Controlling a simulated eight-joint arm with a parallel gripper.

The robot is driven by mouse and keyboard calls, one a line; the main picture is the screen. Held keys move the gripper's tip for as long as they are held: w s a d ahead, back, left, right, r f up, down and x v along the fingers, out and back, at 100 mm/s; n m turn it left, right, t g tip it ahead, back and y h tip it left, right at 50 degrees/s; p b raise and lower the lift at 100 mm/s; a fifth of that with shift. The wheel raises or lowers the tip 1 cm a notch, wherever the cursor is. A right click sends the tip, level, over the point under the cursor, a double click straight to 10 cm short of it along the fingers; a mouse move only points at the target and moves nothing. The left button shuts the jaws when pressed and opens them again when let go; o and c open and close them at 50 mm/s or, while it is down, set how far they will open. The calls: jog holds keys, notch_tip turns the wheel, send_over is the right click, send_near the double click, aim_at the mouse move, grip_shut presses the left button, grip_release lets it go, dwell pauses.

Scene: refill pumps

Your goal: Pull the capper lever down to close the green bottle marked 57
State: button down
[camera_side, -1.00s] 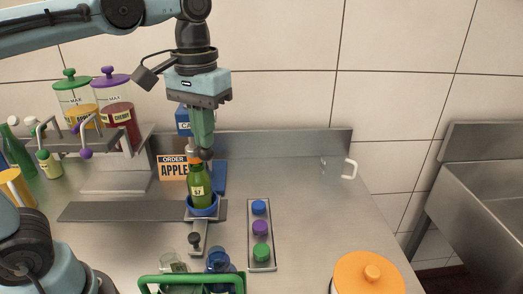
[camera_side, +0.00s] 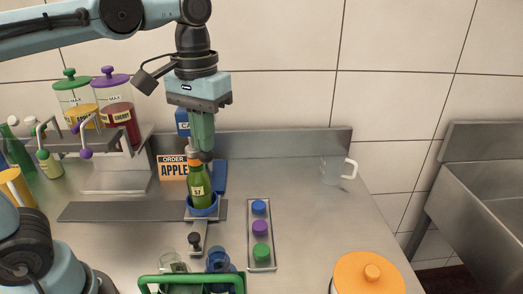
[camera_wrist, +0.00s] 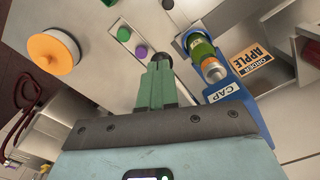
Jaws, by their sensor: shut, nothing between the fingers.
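The green bottle marked 57 (camera_side: 199,190) stands upright in a blue round holder (camera_side: 203,211) at the capper. An orange piece (camera_wrist: 213,72) sits at the bottle's top; whether it touches is unclear. The blue capper body, labelled CAP (camera_wrist: 225,92), stands behind the bottle and is partly hidden by my gripper in the side view. My gripper (camera_side: 205,150) is shut and points down just above and beside the bottle's top. A dark round knob (camera_wrist: 163,59), apparently the lever's end, shows at my fingertips in the wrist view; contact is hard to tell.
An orange APPLE order sign (camera_side: 173,168) stands behind the bottle. A tray of blue, purple and green caps (camera_side: 261,235) lies to its right. A green-handled crate (camera_side: 190,281) is in front. Dispensers (camera_side: 118,115) stand left.

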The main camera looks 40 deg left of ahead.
jog(key=shift+s+d+r, duration=0.25)
jog(key=shift+s+r, duration=0.05)
jog(key=shift+r, duration=0.35)
jog(key=shift+s+d+r, duration=0.25)
jog(key=shift+d+r, duration=0.05)
jog(key=shift+r, duration=0.3)
jog(key=shift+s+d+r, duration=0.25)
jog(key=shift+s+r, duration=0.05)
jog(key=shift+r, duration=0.35)
notch_tip(320, 180, up, 9)
